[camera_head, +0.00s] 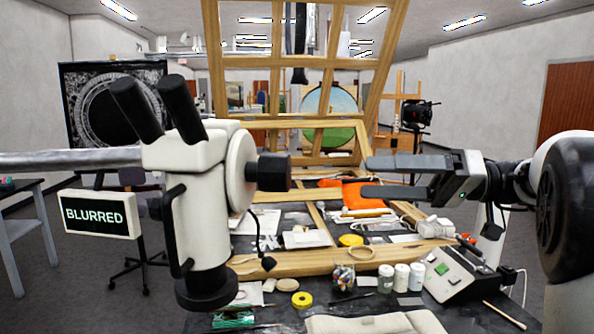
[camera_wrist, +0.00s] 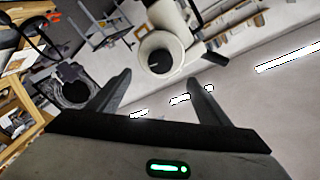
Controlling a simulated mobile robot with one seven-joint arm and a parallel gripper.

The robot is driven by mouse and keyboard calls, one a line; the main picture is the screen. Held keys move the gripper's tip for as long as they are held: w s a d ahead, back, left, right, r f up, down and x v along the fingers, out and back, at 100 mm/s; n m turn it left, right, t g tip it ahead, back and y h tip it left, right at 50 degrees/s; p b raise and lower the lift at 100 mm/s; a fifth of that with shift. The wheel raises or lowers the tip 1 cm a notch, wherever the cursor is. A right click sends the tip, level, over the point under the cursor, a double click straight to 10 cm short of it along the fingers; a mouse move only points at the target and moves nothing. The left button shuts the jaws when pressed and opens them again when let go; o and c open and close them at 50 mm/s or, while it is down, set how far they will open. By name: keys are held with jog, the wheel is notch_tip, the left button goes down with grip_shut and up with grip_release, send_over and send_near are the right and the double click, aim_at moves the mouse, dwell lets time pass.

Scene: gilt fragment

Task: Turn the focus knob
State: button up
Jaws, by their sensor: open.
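The focus knob (camera_head: 272,172) is a black cylinder on the right side of the white microscope (camera_head: 190,165), on a round white hub. My gripper (camera_head: 367,176) is open and empty to the right of the knob, its fingers pointing left at about the knob's height, with a clear gap between. In the wrist view the knob (camera_wrist: 159,62) shows end-on between the fingertips of my gripper (camera_wrist: 160,78), ahead of them. A small sign (camera_head: 98,214) at the left reads "BLURRED". No contact with the knob shows.
Below lies a cluttered table with white jars (camera_head: 401,277), yellow tape (camera_head: 302,299) and a grey control box (camera_head: 455,273). A wooden frame (camera_head: 375,60) rises behind. The microscope's horizontal arm (camera_head: 70,159) extends left. The space between gripper and knob looks clear.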

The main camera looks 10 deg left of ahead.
aim_at(289, 175)
jog(key=a, duration=0.5)
jog(key=a+p, duration=0.1)
jog(key=a, duration=1.1)
jog(key=shift+w+a+r, duration=0.1)
jog(key=shift+w+a, duration=0.05)
jog(key=shift+w, duration=0.1)
jog(key=c, duration=1.1)
